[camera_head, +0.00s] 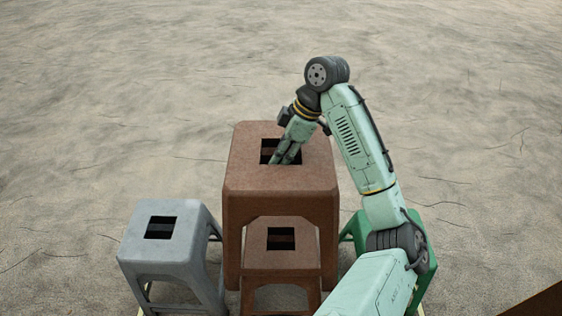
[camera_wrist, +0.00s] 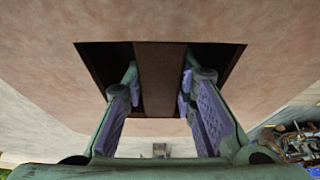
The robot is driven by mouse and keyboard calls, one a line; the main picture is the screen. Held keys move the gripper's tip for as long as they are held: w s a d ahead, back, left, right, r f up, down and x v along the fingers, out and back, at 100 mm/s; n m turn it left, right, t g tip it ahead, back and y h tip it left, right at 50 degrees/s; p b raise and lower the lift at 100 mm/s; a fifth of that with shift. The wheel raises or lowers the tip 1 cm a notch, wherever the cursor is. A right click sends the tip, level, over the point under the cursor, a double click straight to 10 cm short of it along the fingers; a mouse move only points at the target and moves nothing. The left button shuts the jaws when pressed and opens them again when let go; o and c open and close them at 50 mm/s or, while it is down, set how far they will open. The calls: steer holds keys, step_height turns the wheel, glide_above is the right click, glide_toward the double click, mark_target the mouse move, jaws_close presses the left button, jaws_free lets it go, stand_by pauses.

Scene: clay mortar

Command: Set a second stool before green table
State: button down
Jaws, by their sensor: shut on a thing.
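A tall brown stool (camera_head: 282,185) with a square hole in its seat stands out in the middle of the head view. My gripper (camera_head: 287,155) reaches into this hole from above. In the wrist view my gripper (camera_wrist: 160,100) has one finger on each side of the bar (camera_wrist: 160,75) across the hole, shut on the stool. A second brown stool (camera_head: 255,258) shows lower down between the first one's legs; whether the two touch is unclear. A green stool-like piece (camera_head: 350,229) stands at right, partly hidden by my arm. No clear green table shows.
A grey stool (camera_head: 162,252) stands at left, close to the brown ones. A brown edge (camera_head: 540,305) shows in the lower right corner. The sandy ground (camera_head: 120,70) behind is open. The wrist view shows blurred clutter (camera_wrist: 295,142) at right.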

steer(key=shift+r, duration=2.8)
steer(key=shift+f, duration=0.1)
